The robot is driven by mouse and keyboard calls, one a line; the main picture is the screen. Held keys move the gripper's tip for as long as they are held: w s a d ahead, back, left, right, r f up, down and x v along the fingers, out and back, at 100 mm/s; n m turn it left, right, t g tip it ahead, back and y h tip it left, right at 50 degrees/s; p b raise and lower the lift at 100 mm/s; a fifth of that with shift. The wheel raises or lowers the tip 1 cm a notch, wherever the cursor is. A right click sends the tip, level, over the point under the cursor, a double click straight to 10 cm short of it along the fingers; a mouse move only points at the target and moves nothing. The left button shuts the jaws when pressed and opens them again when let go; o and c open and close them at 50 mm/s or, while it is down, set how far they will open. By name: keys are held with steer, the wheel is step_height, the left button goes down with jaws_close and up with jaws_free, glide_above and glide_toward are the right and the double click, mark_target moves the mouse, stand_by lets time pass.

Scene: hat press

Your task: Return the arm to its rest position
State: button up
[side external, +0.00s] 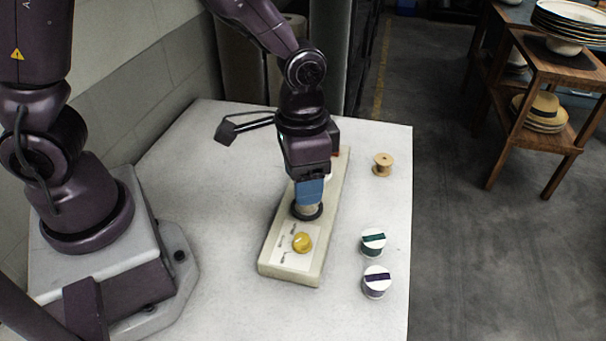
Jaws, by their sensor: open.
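My gripper (309,196) points down over a long beige panel (273,256) on the white table. Its blue fingers are open and stand just above, or around, a small pale round part with a dark ring (306,212) on the panel. I cannot tell whether they touch it. A yellow knob (302,242) sits on a light plate near the panel's front end, in front of my gripper and clear of it. My gripper and wrist hide the middle of the panel.
The white table (220,230) is clear left of the panel.

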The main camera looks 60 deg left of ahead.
steer(key=s+a+r+n+t, duration=0.1)
steer(key=s+a+r+t, duration=0.2)
steer(key=r, duration=0.6)
steer(key=s+a+r+n+t, duration=0.2)
steer(key=s+a+r, duration=0.5)
steer(key=r, duration=0.1)
steer(key=shift+a+r+t, duration=0.15)
steer(key=shift+r+t, duration=0.2)
steer(key=shift+t, duration=0.05)
stand_by(0.6)
